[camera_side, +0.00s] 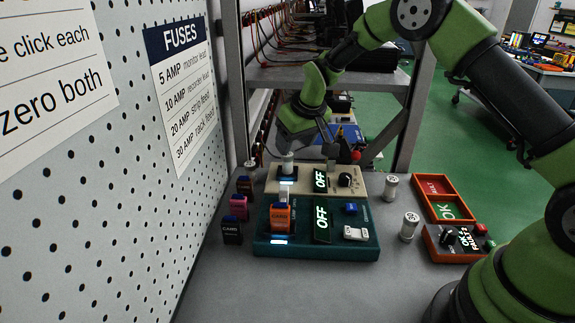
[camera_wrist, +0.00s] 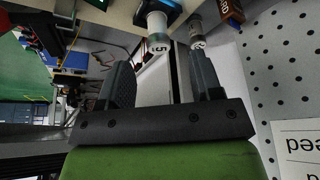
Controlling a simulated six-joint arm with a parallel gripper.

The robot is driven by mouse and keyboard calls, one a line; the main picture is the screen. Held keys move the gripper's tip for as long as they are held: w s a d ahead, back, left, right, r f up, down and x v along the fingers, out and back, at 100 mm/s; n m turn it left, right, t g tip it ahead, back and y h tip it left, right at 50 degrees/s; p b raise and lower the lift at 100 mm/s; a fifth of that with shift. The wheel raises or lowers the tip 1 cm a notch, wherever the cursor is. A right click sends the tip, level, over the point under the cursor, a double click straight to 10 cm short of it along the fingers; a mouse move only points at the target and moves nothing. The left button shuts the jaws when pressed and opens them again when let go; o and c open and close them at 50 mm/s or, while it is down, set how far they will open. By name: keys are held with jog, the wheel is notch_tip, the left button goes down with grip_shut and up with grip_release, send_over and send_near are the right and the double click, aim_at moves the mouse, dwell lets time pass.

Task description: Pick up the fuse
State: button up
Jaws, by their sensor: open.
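Several fuses are small pale cylinders. One fuse (camera_side: 288,165) stands upright in the beige unit (camera_side: 358,203) at the back; a fuse marked 5 (camera_wrist: 157,32) shows between and just beyond my fingertips in the wrist view. Another fuse (camera_side: 249,170) stands left of the beige unit, and a fuse (camera_wrist: 197,36) shows beyond my right finger in the wrist view. Two more fuses, a farther one (camera_side: 390,187) and a nearer one (camera_side: 408,226), stand on the bench to the right. My gripper (camera_wrist: 161,62) is open and empty, above and behind the beige unit in the side view.
A teal unit (camera_side: 370,243) with an orange card stands in front of the beige one; both displays read OFF. Several coloured cards (camera_side: 232,231) stand at left beside the pegboard (camera_side: 120,200). A red tray (camera_side: 447,189) and small control box (camera_side: 437,252) lie right. The front bench is clear.

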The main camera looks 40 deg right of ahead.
aim_at(290, 156)
jog(key=x, duration=0.7)
jog(key=shift+w+d+f, duration=0.1)
jog(key=shift+w+d, duration=0.05)
jog(key=shift+d, duration=0.05)
jog(key=c, duration=1)
jog(key=shift+c, duration=0.2)
